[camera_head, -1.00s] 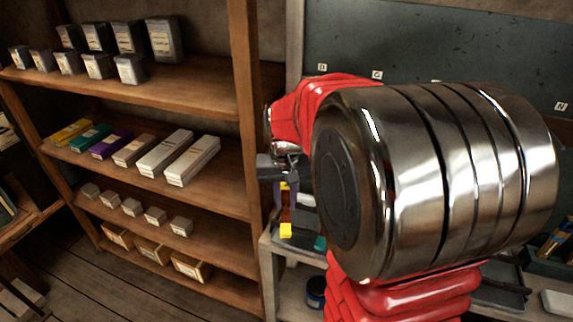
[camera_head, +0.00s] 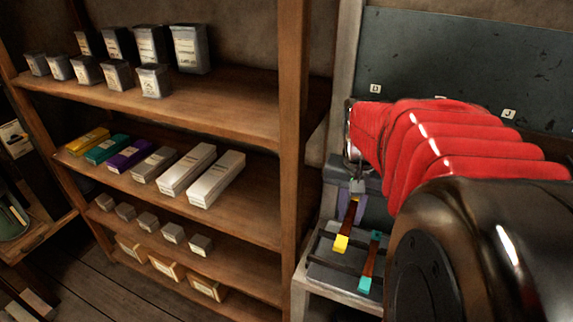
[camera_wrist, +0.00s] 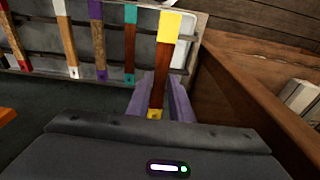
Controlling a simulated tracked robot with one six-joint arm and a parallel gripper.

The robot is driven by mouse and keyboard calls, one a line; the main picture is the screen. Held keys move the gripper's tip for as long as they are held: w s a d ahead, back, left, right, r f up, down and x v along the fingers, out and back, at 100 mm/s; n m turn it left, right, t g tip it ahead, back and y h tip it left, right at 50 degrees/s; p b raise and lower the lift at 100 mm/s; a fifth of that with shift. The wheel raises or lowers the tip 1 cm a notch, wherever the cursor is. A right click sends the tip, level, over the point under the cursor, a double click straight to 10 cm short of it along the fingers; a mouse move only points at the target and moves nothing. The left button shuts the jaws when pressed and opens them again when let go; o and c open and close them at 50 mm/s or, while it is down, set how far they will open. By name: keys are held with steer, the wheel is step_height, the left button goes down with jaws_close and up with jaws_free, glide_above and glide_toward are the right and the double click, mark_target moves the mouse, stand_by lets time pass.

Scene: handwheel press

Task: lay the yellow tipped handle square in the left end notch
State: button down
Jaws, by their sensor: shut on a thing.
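The yellow tipped handle (camera_head: 351,214) has a red-brown wooden shaft and yellow ends. My gripper (camera_head: 357,187) is shut on its near end; the purple fingers (camera_wrist: 162,103) flank the shaft in the wrist view. The handle (camera_wrist: 163,65) points away from my gripper, its large yellow tip over the end of the grey rack (camera_head: 322,243). That end is at the left in the head view and at the right in the wrist view. The left end notch is hidden under or behind the handle. I cannot tell whether the handle touches the rack.
The teal tipped handle (camera_head: 371,259) lies beside it on the rack. Purple (camera_wrist: 97,40), white (camera_wrist: 66,38) and red tipped (camera_wrist: 14,42) handles follow. A wooden shelf (camera_head: 293,130) stands left.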

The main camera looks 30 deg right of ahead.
mark_target(349, 219)
steer(key=shift+a+f, duration=0.1)
steer(key=shift+f, duration=1.4)
steer(key=shift+f, duration=3.4)
steer(key=shift+f, duration=0.85)
steer(key=c, duration=1.5)
jaws_free()
steer(key=shift+o, duration=0.5)
